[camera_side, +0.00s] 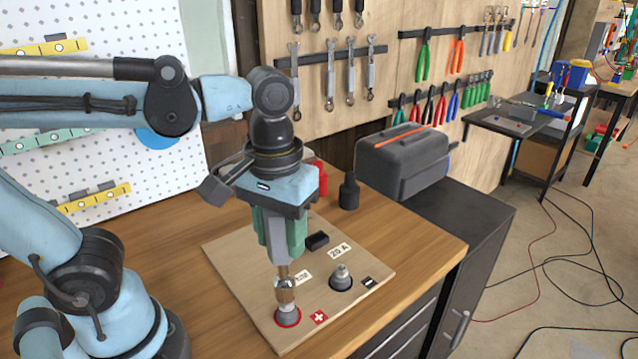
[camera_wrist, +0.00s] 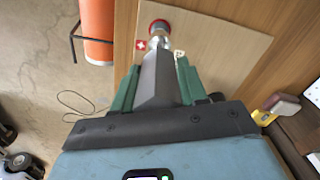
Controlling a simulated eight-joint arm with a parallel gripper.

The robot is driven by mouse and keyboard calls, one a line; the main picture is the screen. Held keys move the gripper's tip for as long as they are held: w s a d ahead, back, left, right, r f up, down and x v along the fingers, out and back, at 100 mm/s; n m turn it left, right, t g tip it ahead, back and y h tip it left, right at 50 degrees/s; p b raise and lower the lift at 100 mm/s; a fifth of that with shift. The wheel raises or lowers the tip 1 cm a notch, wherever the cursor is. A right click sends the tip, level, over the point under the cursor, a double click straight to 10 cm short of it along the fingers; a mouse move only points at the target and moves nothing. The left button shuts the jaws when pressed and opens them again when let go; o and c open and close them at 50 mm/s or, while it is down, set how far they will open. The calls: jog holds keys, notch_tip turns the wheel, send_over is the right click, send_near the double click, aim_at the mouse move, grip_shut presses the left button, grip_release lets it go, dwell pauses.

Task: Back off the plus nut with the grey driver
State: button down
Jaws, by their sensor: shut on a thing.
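My gripper (camera_side: 282,248) points down over the wooden board, its green fingers shut on the grey driver (camera_side: 277,228). The driver is upright, with its metal shaft and socket (camera_side: 285,289) below the fingers. The socket is directly above the plus terminal (camera_side: 288,316), a grey post in a red ring, and appears to meet its top. The nut is hidden at the socket; I cannot tell how far it is engaged. A red plus label (camera_side: 319,317) lies beside it. The wrist view shows the driver (camera_wrist: 157,78) between the fingers and the red ring (camera_wrist: 160,25) beyond.
The minus terminal (camera_side: 341,277), black-ringed with a metal post, stands right of the driver on the board (camera_side: 235,250). A small black block (camera_side: 317,240) sits behind it. A black bottle (camera_side: 349,192), red bottle (camera_side: 321,178) and dark toolbox (camera_side: 403,162) stand further back.

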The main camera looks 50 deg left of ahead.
jog(key=shift+f, duration=1.25)
jog(key=shift+r, duration=0.15)
